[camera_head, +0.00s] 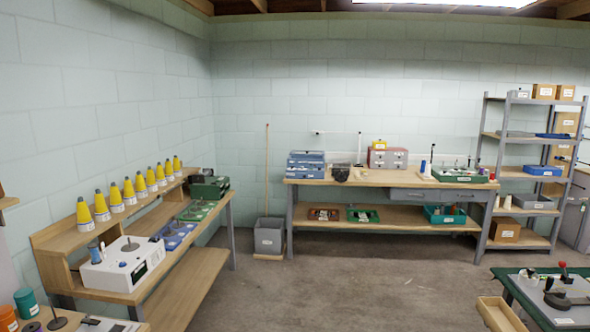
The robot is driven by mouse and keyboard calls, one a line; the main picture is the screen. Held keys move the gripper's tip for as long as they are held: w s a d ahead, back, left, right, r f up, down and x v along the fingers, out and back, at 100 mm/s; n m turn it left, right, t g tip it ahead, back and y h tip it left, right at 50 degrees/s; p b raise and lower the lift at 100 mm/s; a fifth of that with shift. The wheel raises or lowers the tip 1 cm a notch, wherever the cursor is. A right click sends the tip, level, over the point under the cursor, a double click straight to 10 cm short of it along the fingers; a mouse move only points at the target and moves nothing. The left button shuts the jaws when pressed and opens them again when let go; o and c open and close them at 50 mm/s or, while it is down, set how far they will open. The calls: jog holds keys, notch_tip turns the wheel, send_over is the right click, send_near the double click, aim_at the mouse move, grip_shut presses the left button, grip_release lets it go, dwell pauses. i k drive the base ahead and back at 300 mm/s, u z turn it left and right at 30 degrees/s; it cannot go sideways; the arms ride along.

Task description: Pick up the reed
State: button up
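I cannot pick out the reed for certain in the head view; the small tools are too small to tell apart. Small items lie on the green-edged table (514,291) at the lower right, among them a dark tool on a base (566,298). More small parts lie on the green tray (461,177) on the back workbench (385,179). My gripper is not in view.
A left bench (190,250) carries yellow cones (101,206) and a white machine (122,265). A grey bin (269,237) stands in the back corner. Metal shelves (527,136) stand at the right. An open wooden drawer (499,315) juts out at lower right. The middle floor (330,285) is clear.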

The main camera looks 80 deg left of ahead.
aim_at(330, 164)
jog(key=u, duration=2.05)
jog(key=i, duration=5.75)
jog(key=u, duration=0.9)
jog(key=i, duration=1.1)
jog(key=z, duration=0.05)
